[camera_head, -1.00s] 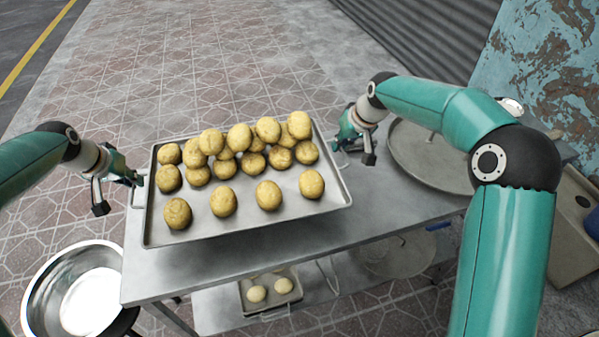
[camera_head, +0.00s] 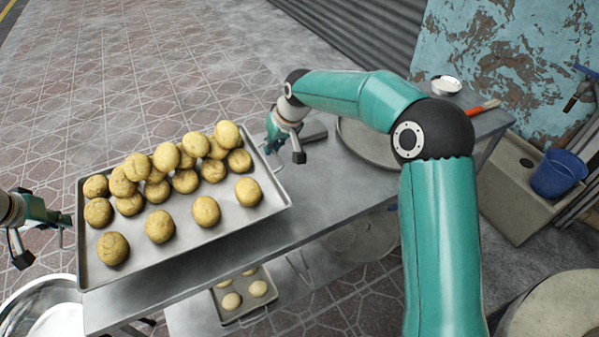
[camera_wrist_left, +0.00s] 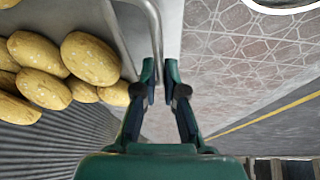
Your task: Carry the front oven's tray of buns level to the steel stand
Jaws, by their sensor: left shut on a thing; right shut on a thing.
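The metal tray of buns (camera_head: 228,226) is over the left part of the steel stand's top (camera_head: 322,187) in the head view. Several golden buns (camera_head: 206,210) are in it, crowded and partly piled toward its far side. A small gap or contact between tray and top cannot be told. My left gripper (camera_head: 64,226) is at the tray's left end. In the left wrist view its fingers (camera_wrist_left: 160,78) are shut around the tray's wire handle (camera_wrist_left: 155,30). My right gripper (camera_head: 272,146) is shut on the right-end handle (camera_head: 277,165).
A large round pan (camera_head: 362,145) lies on the top right of the tray, partly behind my right arm. A smaller tray with pale buns (camera_head: 243,312) is on the shelf below. A steel bowl (camera_head: 40,312) is at bottom left. A blue bucket (camera_head: 558,173) stands at the right.

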